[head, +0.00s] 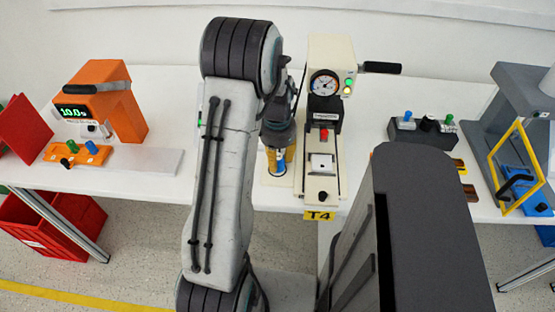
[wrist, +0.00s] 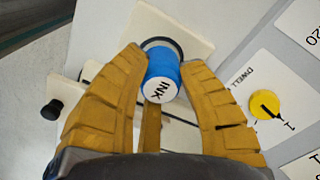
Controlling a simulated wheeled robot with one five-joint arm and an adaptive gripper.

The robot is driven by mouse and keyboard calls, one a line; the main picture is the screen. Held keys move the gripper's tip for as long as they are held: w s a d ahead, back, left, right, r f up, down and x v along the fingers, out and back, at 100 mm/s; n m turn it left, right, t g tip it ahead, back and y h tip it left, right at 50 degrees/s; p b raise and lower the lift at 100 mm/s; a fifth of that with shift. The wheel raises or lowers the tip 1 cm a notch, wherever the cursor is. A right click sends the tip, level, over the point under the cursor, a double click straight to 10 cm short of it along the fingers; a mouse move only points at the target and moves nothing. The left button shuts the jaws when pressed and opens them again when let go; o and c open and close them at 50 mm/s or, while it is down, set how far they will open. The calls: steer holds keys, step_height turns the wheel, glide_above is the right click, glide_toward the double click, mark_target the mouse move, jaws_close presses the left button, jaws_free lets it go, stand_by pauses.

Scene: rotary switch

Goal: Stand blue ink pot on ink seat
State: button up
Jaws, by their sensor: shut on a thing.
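The blue ink pot (wrist: 161,75) is between the fingers of my gripper (wrist: 160,78) in the wrist view, with its white INK label facing the camera. My gripper is shut on it. Just beyond the pot, a dark ring on a cream plate, apparently the ink seat (wrist: 172,43), shows partly behind it. I cannot tell whether the pot touches the seat. In the head view, my gripper (head: 278,161) is beside the left of the cream T4 machine (head: 324,180), and a bit of the blue pot (head: 290,153) shows between its fingers.
In the wrist view, a yellow dwell knob (wrist: 266,105) is right of my gripper, and a black knob (wrist: 54,109) is left. In the head view, an orange machine (head: 116,105) stands left, and a grey block with coloured knobs (head: 424,134) stands right. My arm hides part of the table.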

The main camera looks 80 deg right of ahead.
mark_target(278, 157)
steer(key=shift+f, duration=0.35)
steer(key=shift+f, duration=0.15)
steer(key=o, duration=1.1)
step_height(278, 157, up, 12)
steer(key=shift+f+p, duration=0.1)
steer(key=shift+p, duration=0.2)
steer(key=shift+r, duration=0.25)
